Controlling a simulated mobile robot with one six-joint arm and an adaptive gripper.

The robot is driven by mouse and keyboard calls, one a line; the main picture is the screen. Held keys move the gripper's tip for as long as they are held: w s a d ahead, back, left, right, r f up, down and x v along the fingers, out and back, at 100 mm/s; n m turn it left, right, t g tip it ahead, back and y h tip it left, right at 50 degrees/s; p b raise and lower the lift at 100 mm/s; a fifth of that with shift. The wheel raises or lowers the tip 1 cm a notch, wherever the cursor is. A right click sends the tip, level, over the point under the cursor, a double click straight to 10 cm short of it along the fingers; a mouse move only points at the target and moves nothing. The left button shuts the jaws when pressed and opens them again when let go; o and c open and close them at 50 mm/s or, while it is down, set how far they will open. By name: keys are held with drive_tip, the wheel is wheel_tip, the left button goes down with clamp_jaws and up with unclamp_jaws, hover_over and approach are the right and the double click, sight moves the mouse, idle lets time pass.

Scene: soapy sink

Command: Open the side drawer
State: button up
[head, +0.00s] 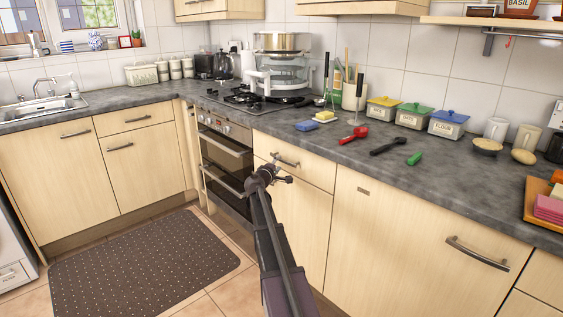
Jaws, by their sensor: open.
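A light wood drawer (315,172) with a bar handle (285,160) sits under the worktop, just right of the oven; it is closed. My gripper (281,170) is in front of this drawer's left part, close to the handle and partly overlapping it in the picture. Its jaws are open and nothing shows between them. I cannot tell whether a finger touches the handle. Another closed drawer (114,122) with a bar handle is in the left cabinet run.
The oven (226,165) is left of my gripper, below a gas hob (250,97). A large cabinet door (400,235) is at the right. The grey worktop (330,150) holds several utensils and canisters. A dotted mat (140,265) lies on the tiled floor.

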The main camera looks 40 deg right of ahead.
sight(281, 160)
drive_tip(key=shift+x, duration=1.8)
clamp_jaws()
